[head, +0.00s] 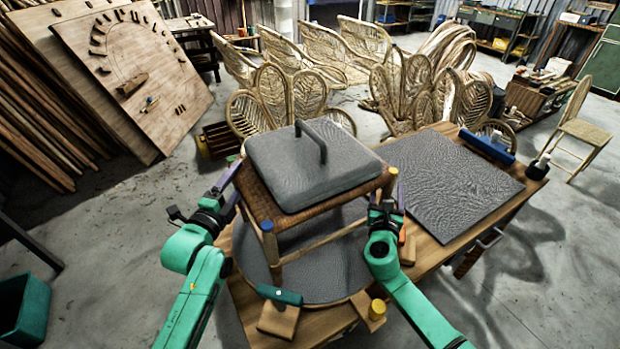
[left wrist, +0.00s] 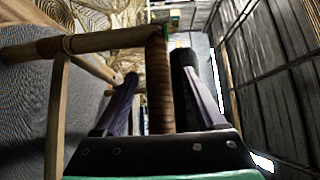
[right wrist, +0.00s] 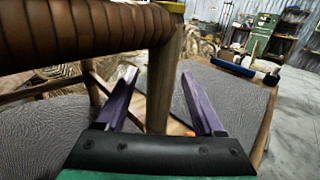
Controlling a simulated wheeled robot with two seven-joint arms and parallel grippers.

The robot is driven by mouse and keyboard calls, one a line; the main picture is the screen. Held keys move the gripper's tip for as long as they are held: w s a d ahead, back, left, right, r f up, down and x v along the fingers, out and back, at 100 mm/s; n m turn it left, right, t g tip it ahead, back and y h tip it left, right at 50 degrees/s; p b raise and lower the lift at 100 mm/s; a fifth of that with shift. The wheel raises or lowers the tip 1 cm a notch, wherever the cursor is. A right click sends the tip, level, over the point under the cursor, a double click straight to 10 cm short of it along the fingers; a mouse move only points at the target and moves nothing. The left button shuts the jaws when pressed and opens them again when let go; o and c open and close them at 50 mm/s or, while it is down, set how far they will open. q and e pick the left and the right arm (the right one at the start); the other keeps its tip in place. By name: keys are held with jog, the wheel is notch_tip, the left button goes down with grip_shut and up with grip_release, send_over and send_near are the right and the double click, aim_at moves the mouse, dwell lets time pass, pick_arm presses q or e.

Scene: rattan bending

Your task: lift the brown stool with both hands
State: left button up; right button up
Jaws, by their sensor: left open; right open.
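The brown stool (head: 322,208) stands upright on a round dark grey mat (head: 345,258) on the wooden table. Its woven seat carries a grey cushion (head: 310,170) with a dark handle on top. My left gripper (head: 230,172) is open at the stool's left side. In the left wrist view, a brown wrapped bar (left wrist: 160,95) of the stool shows between its spread purple fingers. My right gripper (head: 389,190) is open at the right side. In the right wrist view, a stool leg (right wrist: 160,85) shows between its fingers, with the wrapped seat edge (right wrist: 85,30) above. Neither gripper visibly grips.
A green-topped wooden tool (head: 279,310) lies at the front edge. Rattan chair frames (head: 275,95) stand behind. Space above the stool is clear.

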pick_arm(q)
jog(key=x, duration=0.2)
jog(key=shift+w+f, duration=0.15)
jog(key=shift+w, duration=0.1)
jog(key=shift+s, duration=0.2)
pick_arm(e)
jog(key=shift+x, duration=1.05)
pick_arm(q)
grip_shut()
pick_arm(e)
grip_shut()
jog(key=shift+f, duration=0.1)
